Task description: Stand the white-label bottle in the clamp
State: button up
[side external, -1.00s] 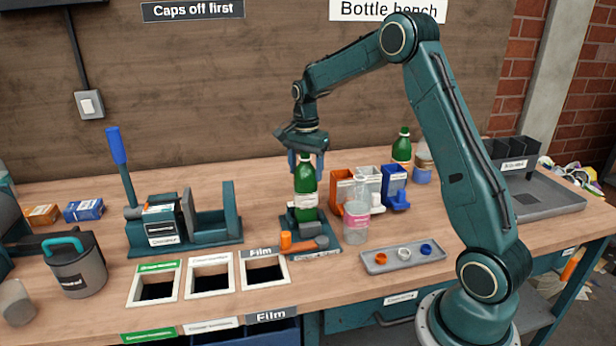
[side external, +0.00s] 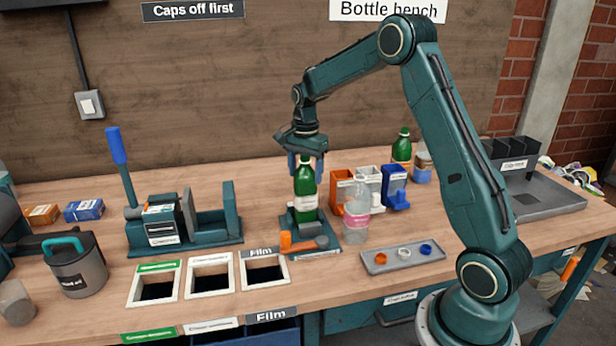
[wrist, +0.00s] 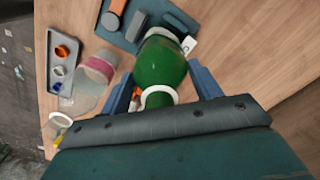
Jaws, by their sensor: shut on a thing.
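The white-label bottle (side external: 305,204), green with a white neck ring, is upright at the clamp (side external: 330,248). The clamp has a teal base, a grey block and an orange handle (side external: 297,241). The grey block hides the bottle's lower front, so I cannot tell whether its foot touches the base. My gripper (side external: 306,167) points down and is shut on the bottle's upper part. In the wrist view the bottle (wrist: 158,65) lies between the blue fingers (wrist: 161,90), with the clamp plate (wrist: 128,32) beyond it.
A clear bottle with a pink label (side external: 357,222) stands close right of the clamp. Orange, white and blue bins (side external: 397,188) and another green bottle (side external: 402,147) are behind it. A grey cap tray (side external: 403,258) is at front right. Framed openings (side external: 210,260) lie front left.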

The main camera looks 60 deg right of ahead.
jog(key=shift+f, duration=0.4)
jog(key=o, duration=1.3)
jog(key=shift+c, duration=0.2)
notch_tip(320, 180, up, 13)
jog(key=shift+f, duration=0.15)
jog(key=shift+r, duration=0.55)
jog(key=shift+a, duration=0.1)
